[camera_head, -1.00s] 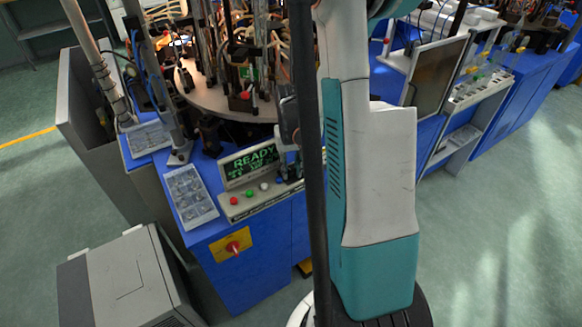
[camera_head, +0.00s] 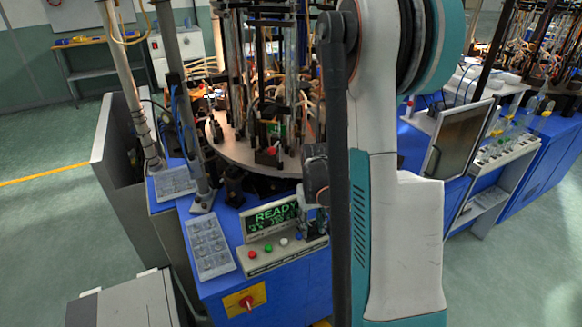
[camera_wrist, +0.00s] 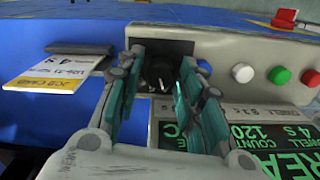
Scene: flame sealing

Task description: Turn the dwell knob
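The dwell knob (camera_wrist: 159,73) is a dark round knob with a pale pointer mark on the light control panel, in the middle of the wrist view. My gripper (camera_wrist: 160,82) is open, with a teal-padded finger on either side of the knob. Gaps show between the pads and the knob, and nothing is held. The green display (camera_wrist: 262,137) appears upside down there and reads READY, DWELL 4 S, COUNT 120. In the head view the display (camera_head: 271,215) shows above the control panel (camera_head: 285,253). My arm covers the panel's right end and the knob there.
White (camera_wrist: 242,73), green (camera_wrist: 279,75) and red (camera_wrist: 311,77) buttons sit beside the knob. A job card (camera_wrist: 58,72) lies on its other side. A red switch (camera_head: 246,301) is on the blue cabinet's front. A turntable (camera_head: 245,150) with tubes and rods stands behind.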

